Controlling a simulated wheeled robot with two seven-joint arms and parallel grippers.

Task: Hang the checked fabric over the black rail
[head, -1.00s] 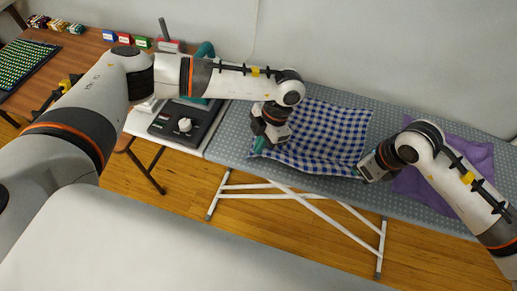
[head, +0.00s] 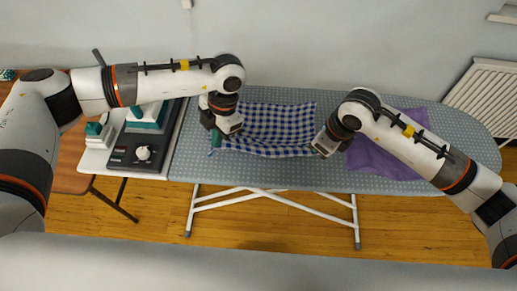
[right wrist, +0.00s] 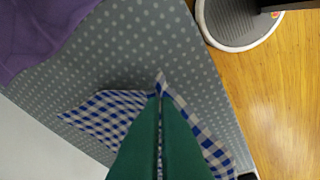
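The blue-and-white checked fabric (head: 275,122) lies spread and slightly rumpled on the grey dotted ironing board (head: 420,186). My left gripper (head: 215,142) is at its front left corner, its green fingers together with the cloth's corner at their tips. My right gripper (head: 322,152) is at the front right corner; its fingertips are hidden in the head view. In the right wrist view, the right fingers (right wrist: 159,92) are together, with a peak of the checked fabric (right wrist: 112,108) pinched at the tips. I cannot make out a black rail in these frames.
A purple cloth (head: 380,160) lies on the board right of the checked fabric, partly under my right arm. A dark device with a white knob (head: 143,153) stands on a white side table at the left. A radiator (head: 487,95) stands at the right wall.

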